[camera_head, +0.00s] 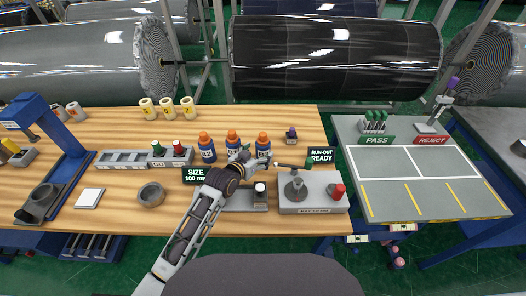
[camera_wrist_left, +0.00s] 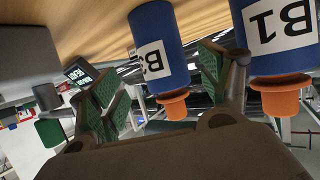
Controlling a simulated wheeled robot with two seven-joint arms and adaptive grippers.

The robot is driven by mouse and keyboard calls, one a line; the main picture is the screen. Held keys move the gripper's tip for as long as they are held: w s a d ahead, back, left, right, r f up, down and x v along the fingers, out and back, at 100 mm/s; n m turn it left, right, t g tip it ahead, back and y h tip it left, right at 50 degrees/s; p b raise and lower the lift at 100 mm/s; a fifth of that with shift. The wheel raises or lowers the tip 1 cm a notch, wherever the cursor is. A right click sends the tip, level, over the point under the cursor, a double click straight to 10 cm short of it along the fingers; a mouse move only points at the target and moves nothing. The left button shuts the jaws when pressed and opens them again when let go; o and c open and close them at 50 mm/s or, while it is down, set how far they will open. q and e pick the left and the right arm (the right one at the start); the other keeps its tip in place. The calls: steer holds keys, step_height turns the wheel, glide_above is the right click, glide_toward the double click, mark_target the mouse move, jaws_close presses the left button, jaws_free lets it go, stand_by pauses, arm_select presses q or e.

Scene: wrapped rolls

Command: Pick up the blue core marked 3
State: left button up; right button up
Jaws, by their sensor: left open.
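Three blue cores with orange ends stand in a row on the wooden table: a left one (camera_head: 206,147), a middle one (camera_head: 232,139) and a right one (camera_head: 263,145). My left gripper (camera_head: 246,158) is open at the row, close to the middle and right cores. In the left wrist view, which looks upside down, a core with a label that seems to read B3 (camera_wrist_left: 158,35) shows between and beyond the open fingers (camera_wrist_left: 165,90). I cannot tell whether they touch it. A core marked B1 (camera_wrist_left: 280,40) is close beside the right-hand finger. My right gripper is not in view.
A grey fixture with a red knob (camera_head: 338,190) stands right of the gripper, below the READY display (camera_head: 321,155). The SIZE display (camera_head: 195,175) is left of my arm. A grey ring (camera_head: 151,194) lies further left. Large wrapped rolls (camera_head: 335,55) hang behind the table.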

arm_select(q)
steer(key=shift+p+x, duration=0.3)
steer(key=shift+x, duration=2.3)
steer(key=shift+w+a+r, duration=0.1)
steer(key=shift+a+r, duration=0.05)
steer(key=c, duration=1.2)
